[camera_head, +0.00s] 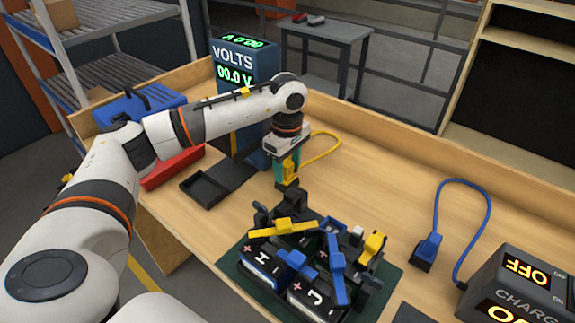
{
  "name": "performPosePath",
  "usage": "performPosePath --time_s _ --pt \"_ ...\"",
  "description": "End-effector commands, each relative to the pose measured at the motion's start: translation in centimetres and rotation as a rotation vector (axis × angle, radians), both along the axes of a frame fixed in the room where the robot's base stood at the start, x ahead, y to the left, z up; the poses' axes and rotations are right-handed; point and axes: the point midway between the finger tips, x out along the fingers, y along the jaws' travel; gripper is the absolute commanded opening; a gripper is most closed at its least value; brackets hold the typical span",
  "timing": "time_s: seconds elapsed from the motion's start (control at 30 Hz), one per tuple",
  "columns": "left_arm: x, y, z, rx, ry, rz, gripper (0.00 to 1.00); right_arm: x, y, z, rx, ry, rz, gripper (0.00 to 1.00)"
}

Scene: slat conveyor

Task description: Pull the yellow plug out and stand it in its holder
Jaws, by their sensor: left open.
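The yellow plug (290,168) is upright at the black holder (287,184) on the bench, behind the battery group. Its yellow cable (325,152) loops off to the right and back. My left gripper (287,163) points down right at the plug from above, with its jaws open. Its teal fingers (278,168) are beside the plug and partly hide it. How deep the plug sits in the holder cannot be made out. My right gripper is not in view.
Batteries (262,262) with yellow and blue levers stand on a dark green mat (393,272) in front. A blue plug (428,247) stands at right, by the charger (515,285). The volt meter (246,75), red box (172,168) and black tray (203,187) are left. Bench right of the gripper is clear.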

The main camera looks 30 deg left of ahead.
Motion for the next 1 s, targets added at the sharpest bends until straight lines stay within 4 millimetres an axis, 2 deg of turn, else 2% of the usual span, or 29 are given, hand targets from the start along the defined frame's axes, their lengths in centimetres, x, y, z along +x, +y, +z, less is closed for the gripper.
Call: performPosePath --time_s 0.17,0.4,0.6,0.77,1.0 --pt "0.1 0.0 2.2 -0.002 -0.007 -0.001 0.52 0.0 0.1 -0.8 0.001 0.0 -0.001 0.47" --pt "0.1 -0.1 7.4 -0.002 -0.008 0.0 0.52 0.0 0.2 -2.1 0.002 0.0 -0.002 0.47" --pt "0.1 -0.1 10.6 -0.001 -0.004 0.0 0.52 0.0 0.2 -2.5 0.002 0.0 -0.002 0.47" --pt "0.0 0.0 11.7 -0.001 -0.002 0.0 0.52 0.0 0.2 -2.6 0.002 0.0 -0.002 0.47" --pt "0.0 0.0 11.9 -0.001 -0.002 0.0 0.52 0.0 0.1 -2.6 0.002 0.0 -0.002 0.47"
